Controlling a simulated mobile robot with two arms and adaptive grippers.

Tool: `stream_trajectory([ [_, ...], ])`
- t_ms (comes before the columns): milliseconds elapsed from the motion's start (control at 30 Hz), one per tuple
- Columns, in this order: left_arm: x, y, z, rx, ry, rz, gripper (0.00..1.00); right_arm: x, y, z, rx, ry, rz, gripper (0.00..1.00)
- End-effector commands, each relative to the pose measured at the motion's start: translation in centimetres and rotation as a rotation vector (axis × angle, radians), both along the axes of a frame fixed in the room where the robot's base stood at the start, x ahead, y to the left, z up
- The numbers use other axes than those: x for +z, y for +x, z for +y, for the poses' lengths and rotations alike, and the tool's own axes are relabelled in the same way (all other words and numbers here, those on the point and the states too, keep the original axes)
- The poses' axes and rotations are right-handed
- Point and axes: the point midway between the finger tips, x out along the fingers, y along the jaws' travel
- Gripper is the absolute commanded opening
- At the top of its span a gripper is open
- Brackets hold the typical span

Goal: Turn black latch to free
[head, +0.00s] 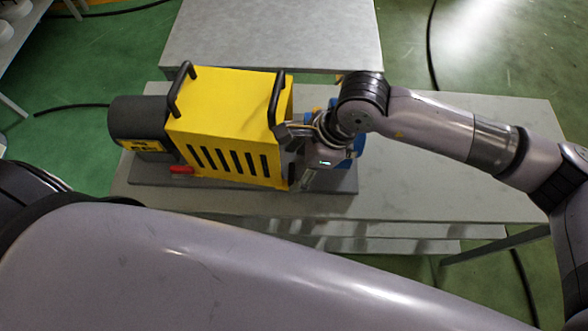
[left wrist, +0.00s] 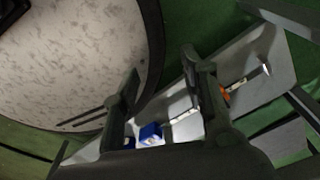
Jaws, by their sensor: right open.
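A yellow box-shaped machine (head: 220,115) with black slots and two black handles stands on a grey base plate in the head view. A dark cylinder (head: 140,125) joins its left end, and a blue part (head: 358,146) shows at its right end, partly behind my right arm. My right gripper (head: 296,160) is at the machine's right end, open; whether it touches anything there I cannot tell. The black latch cannot be made out and may be hidden by the gripper. My left gripper (left wrist: 160,85) is open and empty in the left wrist view.
A red lever (head: 182,169) sticks out low on the machine's front left. The grey table (head: 440,180) is clear to the right, and another grey table (head: 270,35) stands behind. The left wrist view shows a round speckled surface (left wrist: 75,55) and a blue object (left wrist: 150,134).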

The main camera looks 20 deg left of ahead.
Motion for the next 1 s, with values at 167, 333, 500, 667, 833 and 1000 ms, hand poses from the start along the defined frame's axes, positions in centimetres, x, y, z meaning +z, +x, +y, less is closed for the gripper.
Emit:
stream_trajectory([
  [167, -0.6, 1.1, -0.1, 0.0, -0.002, -0.018, 0.4, -1.8, -0.2, 0.7, 0.0, 0.0, 0.0, 0.63],
  [333, -0.6, 1.1, -0.1, 0.001, -0.002, -0.019, 0.4, -2.1, -0.2, 0.8, -0.001, 0.0, 0.0, 0.63],
  [500, -0.6, 1.0, -0.1, 0.001, -0.002, -0.017, 0.4, -2.0, -0.2, 0.8, 0.0, 0.0, 0.0, 0.63],
  [667, -0.7, 0.8, -0.1, 0.001, -0.002, -0.013, 0.4, -2.0, -0.2, 0.8, 0.0, 0.0, 0.0, 0.54],
  [833, -0.7, 0.6, 0.0, 0.001, -0.001, -0.01, 0.4, -2.0, -0.2, 0.8, 0.0, 0.0, 0.0, 0.43],
  [1000, -0.7, 0.6, 0.0, 0.002, -0.001, -0.009, 0.4, -2.0, -0.2, 0.8, 0.0, 0.0, -0.001, 0.31],
])
